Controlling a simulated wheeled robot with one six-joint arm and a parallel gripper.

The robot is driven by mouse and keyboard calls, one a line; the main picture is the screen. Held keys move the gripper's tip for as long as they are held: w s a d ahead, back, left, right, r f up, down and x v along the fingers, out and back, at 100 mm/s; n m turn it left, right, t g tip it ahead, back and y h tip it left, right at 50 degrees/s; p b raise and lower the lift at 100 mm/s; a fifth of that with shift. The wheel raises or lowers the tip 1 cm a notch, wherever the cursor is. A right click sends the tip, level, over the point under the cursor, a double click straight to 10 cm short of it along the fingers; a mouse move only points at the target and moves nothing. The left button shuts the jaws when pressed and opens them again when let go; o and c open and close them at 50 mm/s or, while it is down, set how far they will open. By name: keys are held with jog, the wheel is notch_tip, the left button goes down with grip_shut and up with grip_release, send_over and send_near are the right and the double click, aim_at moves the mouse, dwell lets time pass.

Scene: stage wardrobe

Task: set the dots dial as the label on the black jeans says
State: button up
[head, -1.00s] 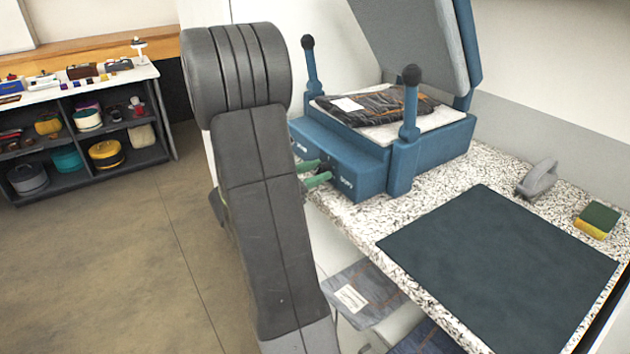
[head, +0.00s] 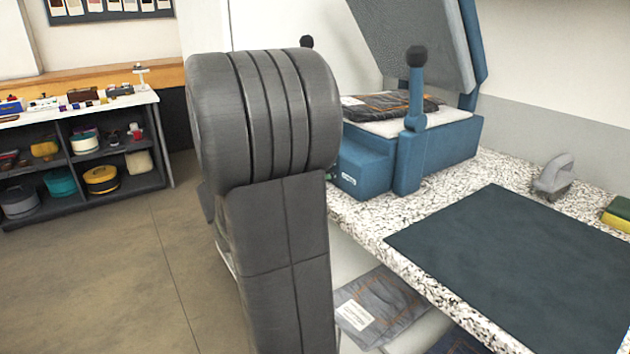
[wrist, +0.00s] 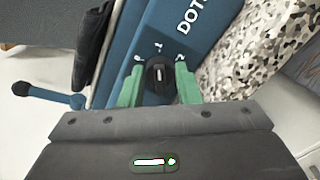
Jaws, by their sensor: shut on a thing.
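The dots dial (wrist: 159,76) is a black knob with a white mark on the front of the blue press (head: 447,142). In the wrist view the printed letters "DOT" and small marks show beside it. My gripper (wrist: 159,90) has its green fingers shut on the knob, one on each side. In the head view my arm hides the dial and nearly all of the gripper. The black jeans (head: 392,103), with orange stitching, lie folded on the press's pale bed. A white label (head: 352,101) is on them, its writing too small to read.
The press lid (head: 410,40) is raised. A dark mat (head: 510,265), a grey handled tool (head: 553,177) and a yellow-green sponge (head: 618,213) are on the speckled counter (head: 360,222). Grey jeans (head: 395,300) with a label lie below. Floor at left is clear.

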dwell(0.4)
jog(key=o, duration=1)
jog(key=shift+c, duration=0.2)
jog(key=shift+s+a, duration=0.1)
jog(key=shift+a, duration=0.05)
jog(key=p+v, duration=0.1)
jog(key=v, duration=1.2)
jog(key=shift+a+p, duration=0.25)
jog(key=shift+p, duration=0.05)
jog(key=shift+s+d, duration=0.1)
jog(key=b+x, duration=0.2)
jog(key=x, duration=1.1)
jog(key=shift+w+d, duration=0.2)
jog(key=shift+d, duration=0.1)
jog(key=shift+a, duration=0.1)
